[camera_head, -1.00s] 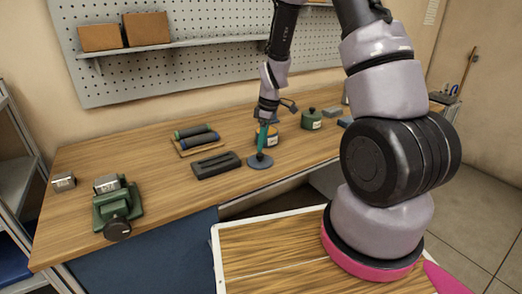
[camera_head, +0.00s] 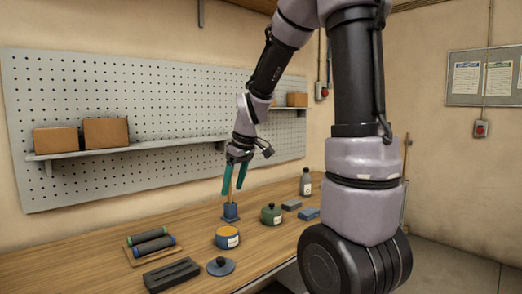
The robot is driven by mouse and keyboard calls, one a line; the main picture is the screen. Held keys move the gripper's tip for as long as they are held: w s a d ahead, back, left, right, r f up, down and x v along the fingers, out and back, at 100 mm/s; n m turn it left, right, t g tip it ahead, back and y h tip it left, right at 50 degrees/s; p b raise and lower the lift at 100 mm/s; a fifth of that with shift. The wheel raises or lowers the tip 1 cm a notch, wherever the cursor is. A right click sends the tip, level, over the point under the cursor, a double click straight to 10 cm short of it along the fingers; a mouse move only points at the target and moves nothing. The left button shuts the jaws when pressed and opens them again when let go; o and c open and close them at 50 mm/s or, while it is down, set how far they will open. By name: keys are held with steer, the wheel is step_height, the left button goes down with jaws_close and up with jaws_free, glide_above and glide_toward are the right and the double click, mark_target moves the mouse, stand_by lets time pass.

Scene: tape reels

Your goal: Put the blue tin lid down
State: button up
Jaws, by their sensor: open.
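The blue tin lid (camera_head: 221,267), a flat disc with a dark knob, lies on the workbench near its front edge, to the right of a dark slotted block. A blue tin (camera_head: 228,241) with an orange top and a pale label stands just behind it, apart from the lid. My gripper (camera_head: 234,186) has teal fingers spread apart with nothing held. It hangs above the bench, higher in the picture than the lid and tin, clear of both.
A slotted dark block (camera_head: 172,275) and a tray with two rollers (camera_head: 150,243) lie to the left. A small blue stand (camera_head: 231,212) is below my fingers. A lidded green tin (camera_head: 271,214), grey block (camera_head: 291,205), blue block (camera_head: 308,214) and bottle (camera_head: 306,184) stand right.

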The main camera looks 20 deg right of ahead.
steer(key=s+d+r+m+t, duration=0.2)
steer(key=s+r+m+t, duration=0.2)
steer(key=s+r+m, duration=0.6)
steer(key=s+r, duration=0.3)
steer(key=s, duration=0.3)
steer(key=shift+s+d+r+m, duration=0.15)
steer(key=shift+r+m, duration=0.05)
steer(key=shift+m, duration=0.2)
